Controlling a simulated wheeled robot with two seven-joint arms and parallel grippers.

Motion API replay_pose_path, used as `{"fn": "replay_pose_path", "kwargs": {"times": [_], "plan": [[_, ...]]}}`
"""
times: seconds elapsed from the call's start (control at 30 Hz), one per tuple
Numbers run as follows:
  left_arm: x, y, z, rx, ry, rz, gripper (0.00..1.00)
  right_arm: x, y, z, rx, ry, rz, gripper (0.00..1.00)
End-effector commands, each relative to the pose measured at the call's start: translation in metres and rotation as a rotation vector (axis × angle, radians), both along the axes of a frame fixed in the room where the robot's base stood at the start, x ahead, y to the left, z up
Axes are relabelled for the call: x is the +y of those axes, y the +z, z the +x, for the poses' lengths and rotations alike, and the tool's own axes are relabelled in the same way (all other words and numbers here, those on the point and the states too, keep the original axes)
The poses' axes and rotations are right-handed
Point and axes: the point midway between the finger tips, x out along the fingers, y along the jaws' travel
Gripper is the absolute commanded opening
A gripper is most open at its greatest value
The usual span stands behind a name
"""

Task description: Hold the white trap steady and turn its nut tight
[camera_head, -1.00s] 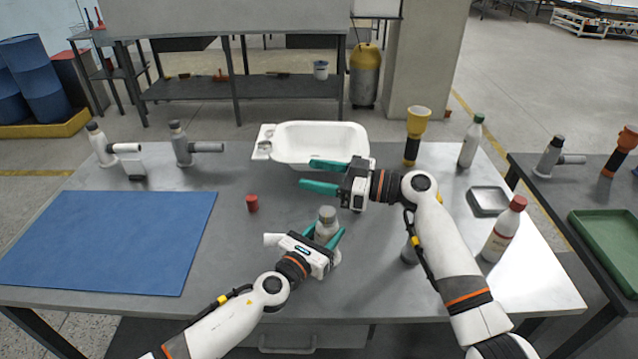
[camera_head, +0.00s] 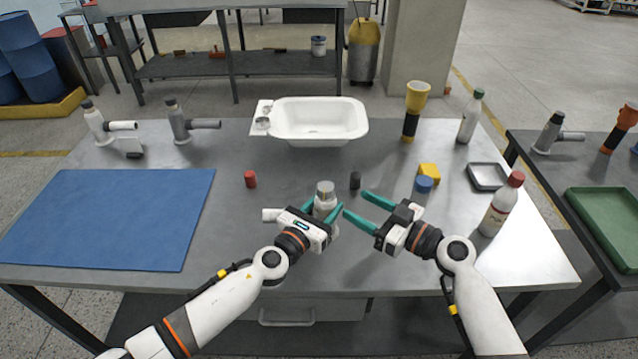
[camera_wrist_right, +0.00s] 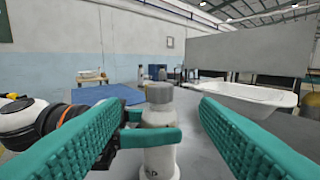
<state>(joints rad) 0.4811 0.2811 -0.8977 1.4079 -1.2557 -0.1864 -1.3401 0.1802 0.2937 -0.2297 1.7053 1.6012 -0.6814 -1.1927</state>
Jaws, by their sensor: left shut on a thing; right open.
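The white trap (camera_head: 325,206) stands upright near the middle of the table, with its side pipe (camera_head: 270,214) pointing left. Its grey nut (camera_head: 325,187) is on top. My left gripper (camera_head: 321,211) is shut around the trap's body below the nut. My right gripper (camera_head: 356,203) is open and empty, just right of the trap, its fingers pointing at it. In the right wrist view the nut (camera_wrist_right: 160,93) shows ahead between my open right fingers (camera_wrist_right: 160,105), and the trap's lower body (camera_wrist_right: 160,158) shows below the left fingers.
A white tub (camera_head: 318,135) lies behind. A red cap (camera_head: 250,179) and a dark cylinder (camera_head: 355,180) stand near the trap. A blue mat (camera_head: 110,220) covers the left.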

Motion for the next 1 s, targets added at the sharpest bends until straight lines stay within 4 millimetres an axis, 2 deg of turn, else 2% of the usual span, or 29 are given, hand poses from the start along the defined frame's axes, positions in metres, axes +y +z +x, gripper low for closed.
{"fn": "replay_pose_path", "kwargs": {"times": [0.6,0.8,1.0], "plan": [[0.0,0.001,0.0,-0.001,0.0,-0.001,0.19,0.082,0.001,0.063,0.0,0.0,0.002,0.56],[0.0,0.001,0.0,-0.001,0.0,-0.001,0.19,0.092,0.001,0.071,-0.001,0.001,0.0,0.56],[0.0,0.001,0.0,-0.001,0.0,-0.001,0.19,0.093,0.0,0.071,-0.001,0.001,0.0,0.56]]}}
